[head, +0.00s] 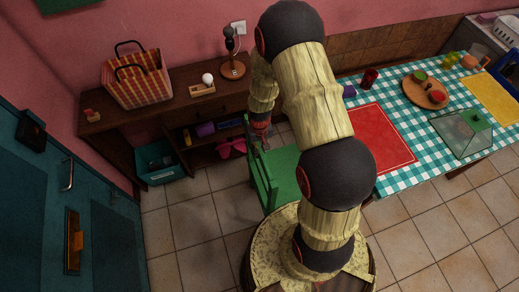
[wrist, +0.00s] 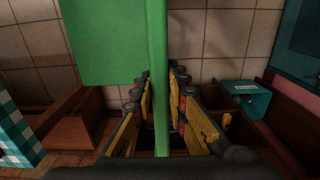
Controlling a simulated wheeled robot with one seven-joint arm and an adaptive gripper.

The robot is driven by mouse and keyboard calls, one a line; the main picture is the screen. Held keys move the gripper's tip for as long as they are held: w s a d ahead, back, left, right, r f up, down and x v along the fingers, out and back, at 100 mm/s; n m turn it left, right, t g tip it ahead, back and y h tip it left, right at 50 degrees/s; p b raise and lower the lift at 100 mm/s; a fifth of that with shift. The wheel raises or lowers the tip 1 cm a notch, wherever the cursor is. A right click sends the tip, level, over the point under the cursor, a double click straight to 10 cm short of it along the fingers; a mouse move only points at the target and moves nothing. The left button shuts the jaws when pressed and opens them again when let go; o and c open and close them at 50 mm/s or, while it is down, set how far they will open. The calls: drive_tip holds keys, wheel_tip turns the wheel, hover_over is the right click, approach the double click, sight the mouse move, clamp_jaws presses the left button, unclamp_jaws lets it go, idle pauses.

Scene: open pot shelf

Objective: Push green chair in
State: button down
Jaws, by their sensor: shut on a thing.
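The green chair (head: 262,186) stands on the tiled floor at the left end of the checkered table (head: 408,178), partly hidden behind my arm. My gripper (head: 259,141) is at the top of the chair, on its far side in the head view. In the wrist view, a green upright bar of the chair (wrist: 158,60) runs between the two yellow-padded fingers of my gripper (wrist: 160,88), which are shut on it. A flat green panel of the chair lies left of the bar. My arm hides the gap between chair and table.
A dark wooden sideboard (head: 165,105) with a checked basket (head: 137,80) stands along the back wall. A teal bin (head: 160,164) is on the floor beside it. A teal door (head: 60,190) is at left. Bare floor (head: 195,225) lies left of the chair.

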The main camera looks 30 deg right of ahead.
idle(0.4)
drive_tip(key=s+d, duration=0.2)
drive_tip(key=d, duration=0.9)
drive_tip(key=s+d+b, duration=0.1)
drive_tip(key=s+d, duration=0.1)
drive_tip(key=d, duration=0.9)
drive_tip(key=shift+s, duration=0.2)
drive_tip(key=shift+d, duration=0.1)
drive_tip(key=c, duration=1.9)
unclamp_jaws()
drive_tip(key=shift+s+d, duration=0.1)
drive_tip(key=shift+d, duration=0.05)
drive_tip(key=shift+o, duration=0.7)
wheel_tip(320, 180, up, 12)
